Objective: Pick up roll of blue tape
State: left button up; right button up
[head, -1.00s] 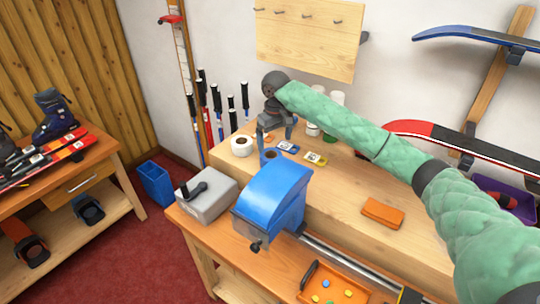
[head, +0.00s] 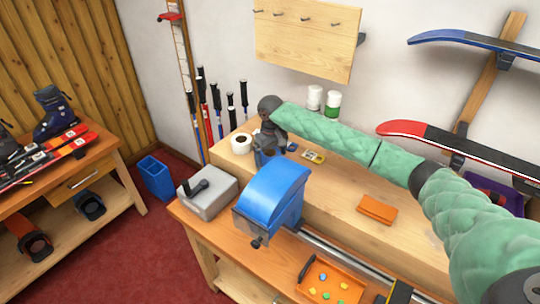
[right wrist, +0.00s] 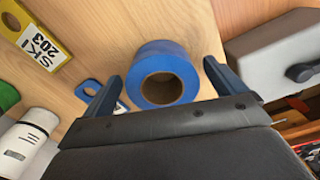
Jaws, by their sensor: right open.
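The roll of blue tape (right wrist: 170,58) lies on the wooden bench top in the right wrist view, its round hole facing the camera. My right gripper (right wrist: 161,72) is open, with one finger on each side of the roll in that view. No finger visibly presses on the tape. In the head view my right gripper (head: 269,148) points down at the back left of the raised bench top and largely hides the tape. My left gripper is not in view.
A white roll (head: 241,143) stands left of the gripper. A yellow tag (head: 313,156) lies to its right, and a blue tag (right wrist: 103,96) lies close to the tape. A grey box (head: 208,194) and blue vise (head: 275,192) stand in front.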

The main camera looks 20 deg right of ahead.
jog(key=shift+s+f, duration=0.1)
jog(key=shift+f, duration=0.05)
jog(key=shift+c, duration=0.5)
jog(key=c, duration=0.9)
jog(key=shift+r, duration=0.2)
